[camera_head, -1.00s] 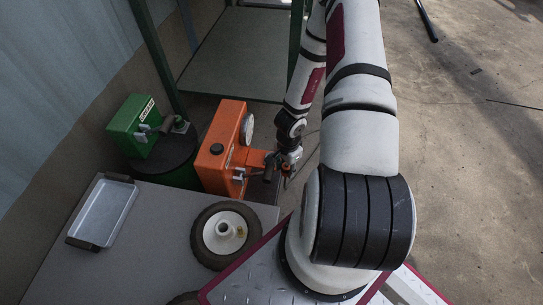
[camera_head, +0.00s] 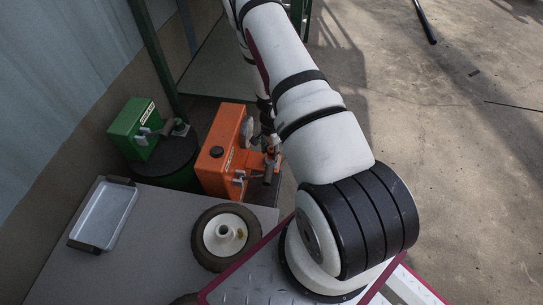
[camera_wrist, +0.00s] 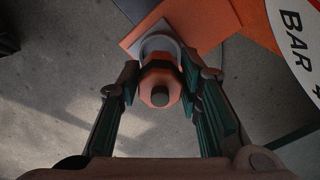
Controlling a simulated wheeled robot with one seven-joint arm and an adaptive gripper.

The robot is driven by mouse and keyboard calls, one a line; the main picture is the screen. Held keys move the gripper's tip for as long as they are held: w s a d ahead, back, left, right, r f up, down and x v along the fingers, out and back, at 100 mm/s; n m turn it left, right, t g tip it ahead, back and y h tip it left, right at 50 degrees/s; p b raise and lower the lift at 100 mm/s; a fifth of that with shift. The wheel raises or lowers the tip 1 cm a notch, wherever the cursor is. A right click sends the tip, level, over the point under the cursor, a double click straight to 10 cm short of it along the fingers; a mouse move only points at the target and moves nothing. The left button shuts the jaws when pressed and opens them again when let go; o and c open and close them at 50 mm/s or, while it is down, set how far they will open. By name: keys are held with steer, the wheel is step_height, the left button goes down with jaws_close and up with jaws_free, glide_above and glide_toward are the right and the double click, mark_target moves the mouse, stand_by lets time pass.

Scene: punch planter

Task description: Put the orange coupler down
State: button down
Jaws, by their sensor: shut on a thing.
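The orange coupler (camera_wrist: 160,84) shows in the wrist view as a faceted orange piece with a dark round end. My gripper (camera_wrist: 160,92) is shut on it, one finger on each side. Behind the coupler, a grey ring (camera_wrist: 158,43) sits against an orange plate; I cannot tell whether coupler and ring touch. In the head view my gripper (camera_head: 270,160) is small, at the right side of the orange machine (camera_head: 222,160), and the coupler cannot be made out there.
A white dial marked BAR (camera_wrist: 298,35) is close by at the upper right. A green machine (camera_head: 140,128) stands left of the orange one. A grey table (camera_head: 150,245) in front holds a metal tray (camera_head: 104,214) and a wheel (camera_head: 223,236). Concrete floor at right is mostly open.

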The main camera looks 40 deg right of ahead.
mark_target(271, 162)
steer(key=shift+s+f+b, duration=0.1)
steer(key=shift+f+b, duration=0.75)
steer(key=shift+f, duration=0.9)
steer(key=shift+f+b, duration=0.55)
steer(key=shift+b, duration=0.2)
steer(key=c, duration=1.4)
jaws_free()
steer(key=shift+c, duration=0.2)
steer(key=o, duration=0.3)
steer(key=shift+f, duration=0.3)
steer(key=shift+r, duration=0.15)
steer(key=shift+r, duration=0.15)
step_height(271, 162, up, 13)
steer(key=p, duration=0.6)
steer(key=shift+r, duration=0.1)
